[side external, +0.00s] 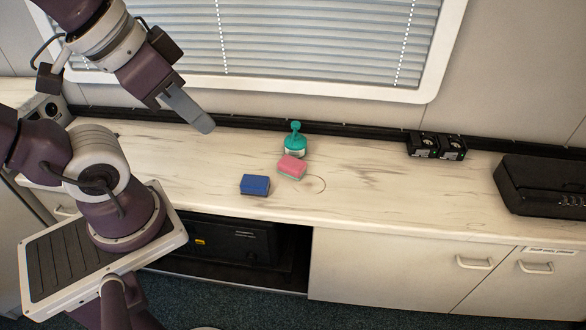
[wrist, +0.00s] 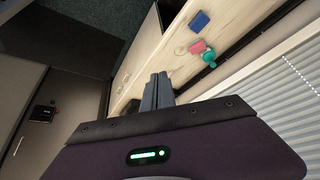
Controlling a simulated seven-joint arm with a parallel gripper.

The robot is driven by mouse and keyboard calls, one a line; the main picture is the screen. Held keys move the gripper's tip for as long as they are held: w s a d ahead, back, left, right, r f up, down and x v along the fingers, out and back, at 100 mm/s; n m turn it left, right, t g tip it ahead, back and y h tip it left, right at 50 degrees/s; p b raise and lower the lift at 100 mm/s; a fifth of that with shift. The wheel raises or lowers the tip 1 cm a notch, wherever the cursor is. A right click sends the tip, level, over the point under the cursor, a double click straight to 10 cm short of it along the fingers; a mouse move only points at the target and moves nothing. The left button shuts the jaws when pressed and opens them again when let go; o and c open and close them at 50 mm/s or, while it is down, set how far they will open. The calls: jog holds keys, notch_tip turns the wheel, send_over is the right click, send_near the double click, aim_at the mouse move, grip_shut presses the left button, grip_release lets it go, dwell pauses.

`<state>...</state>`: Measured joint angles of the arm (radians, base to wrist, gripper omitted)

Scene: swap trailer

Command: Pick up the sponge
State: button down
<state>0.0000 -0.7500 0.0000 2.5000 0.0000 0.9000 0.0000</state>
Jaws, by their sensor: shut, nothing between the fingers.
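A pink sponge (side external: 291,167) with a greenish lower layer lies on the pale counter (side external: 400,190), just in front of a teal bottle (side external: 295,142). A blue block (side external: 255,185), which may be another sponge, lies to its left and nearer the counter's front edge. My gripper (side external: 205,125) is shut and empty, raised above the counter to the left of these things and apart from them. In the wrist view the shut fingers (wrist: 157,92) show below the pink sponge (wrist: 197,47), the blue block (wrist: 199,21) and the teal bottle (wrist: 209,58).
A black case (side external: 542,186) sits at the counter's right end. A window with blinds (side external: 270,35) is behind. The counter between the pink sponge and the case is mostly clear.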

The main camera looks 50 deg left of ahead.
jog(key=c, duration=2.2)
grip_release()
jog(key=shift+c, duration=0.2)
grip_release()
jog(key=n+g, duration=0.5)
jog(key=g, duration=0.1)
send_over(292, 162)
jog(key=w, duration=0.1)
notch_tip(292, 162, down, 34)
jog(key=shift+w+a+r, duration=0.15)
jog(key=shift+r, duration=0.05)
jog(key=f, duration=0.3)
jog(key=s+f, duration=0.1)
jog(key=f, duration=0.2)
jog(key=shift+s+f, duration=0.15)
jog(key=shift+f, duration=0.1)
jog(key=shift+c, duration=0.2)
